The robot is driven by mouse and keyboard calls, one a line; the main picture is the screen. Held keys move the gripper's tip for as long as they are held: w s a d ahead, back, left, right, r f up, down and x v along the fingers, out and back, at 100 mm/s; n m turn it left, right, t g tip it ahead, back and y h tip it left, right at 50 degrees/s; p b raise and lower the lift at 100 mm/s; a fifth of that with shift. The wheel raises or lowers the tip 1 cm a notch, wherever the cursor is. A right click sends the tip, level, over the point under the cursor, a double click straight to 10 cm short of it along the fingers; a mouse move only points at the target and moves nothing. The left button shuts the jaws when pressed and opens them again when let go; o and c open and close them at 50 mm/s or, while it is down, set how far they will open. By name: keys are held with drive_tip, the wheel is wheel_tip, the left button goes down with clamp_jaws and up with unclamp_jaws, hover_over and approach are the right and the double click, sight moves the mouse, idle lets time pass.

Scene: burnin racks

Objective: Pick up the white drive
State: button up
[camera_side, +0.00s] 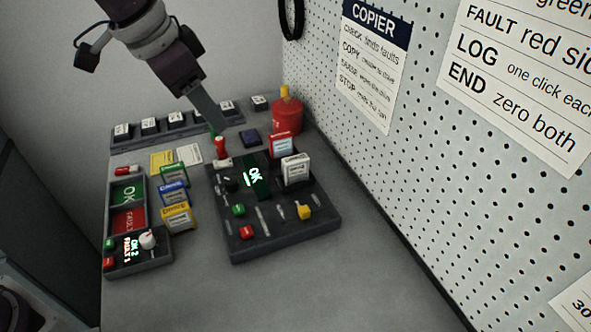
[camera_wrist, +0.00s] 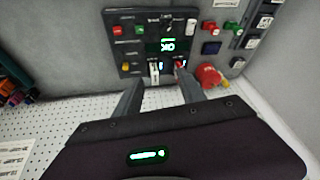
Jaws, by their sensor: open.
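The white drive (camera_side: 295,168) stands upright in a slot at the right of the dark copier panel (camera_side: 285,238). It also shows in the wrist view (camera_wrist: 154,70), small, beyond the gap between my fingers. My gripper (camera_side: 216,126) is open and empty. It is above and behind the panel, to the left of the white drive and apart from it. In the wrist view my two fingers (camera_wrist: 161,88) reach toward the panel, with the white drive near the left finger.
A red drive (camera_side: 281,146) stands close behind the white one. Green, blue and yellow drives (camera_side: 174,194) stand left of the panel, near a tray with OK and FAULT bays (camera_side: 128,190). A red canister (camera_side: 286,115) is at the back right. The pegboard wall (camera_side: 450,200) bounds the right.

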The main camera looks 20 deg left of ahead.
sight(295, 159)
drive_tip(key=w+d+f+m, duration=0.1)
drive_tip(key=w+d+f, duration=0.2)
drive_tip(key=f, duration=0.3)
drive_tip(key=w+d+f+h, duration=0.1)
drive_tip(key=w+d+f, duration=0.2)
drive_tip(key=w+f, duration=0.2)
drive_tip(key=w+d+f+m+g, duration=0.1)
drive_tip(key=w+d+f, duration=0.3)
drive_tip(key=f, duration=0.3)
drive_tip(key=shift+w+m+h, duration=0.25)
drive_tip(key=shift+m+h, duration=0.05)
drive_tip(key=shift+h, duration=0.1)
clamp_jaws()
